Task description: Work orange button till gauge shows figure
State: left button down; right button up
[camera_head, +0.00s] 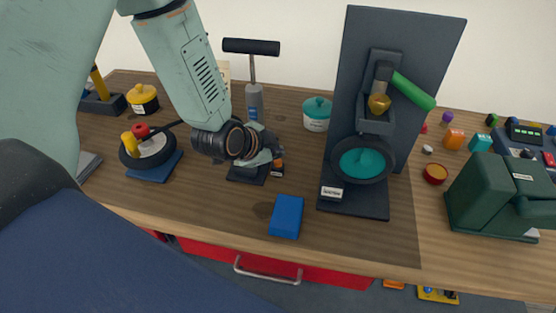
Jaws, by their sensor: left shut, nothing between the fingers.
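My left gripper (269,157) reaches in from the upper left and is shut and empty. It is low over the foot of a grey hand pump (254,100) with a black T-handle. A small orange part (278,163), possibly the orange button, shows just beyond the fingertips on a small dark block with a white label. I cannot tell whether the fingers touch it. The gripper covers much of the pump's base, and I can make out no gauge face or figure there. My right gripper is out of view.
A blue block (286,216) lies in front of the pump. A tall dark stand (407,45) with a teal bowl rises to its right. A teal lidded pot (317,114) stands behind. A dark green machine (487,196) is at the right, and a round pan (148,150) at the left.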

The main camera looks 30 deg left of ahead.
pick_arm(q)
jog(key=shift+w+f, duration=0.1)
jog(key=shift+w, duration=0.1)
jog(key=shift+s, duration=0.25)
jog(key=shift+w, duration=0.2)
jog(key=shift+a+f, duration=0.1)
jog(key=shift+f, duration=0.05)
jog(key=shift+s+f, duration=0.1)
jog(key=shift+f, duration=0.1)
jog(key=shift+f, duration=0.1)
dwell(0.3)
jog(key=shift+f+b, duration=0.4)
dwell(0.9)
dwell(1.0)
jog(key=shift+r+p, duration=0.95)
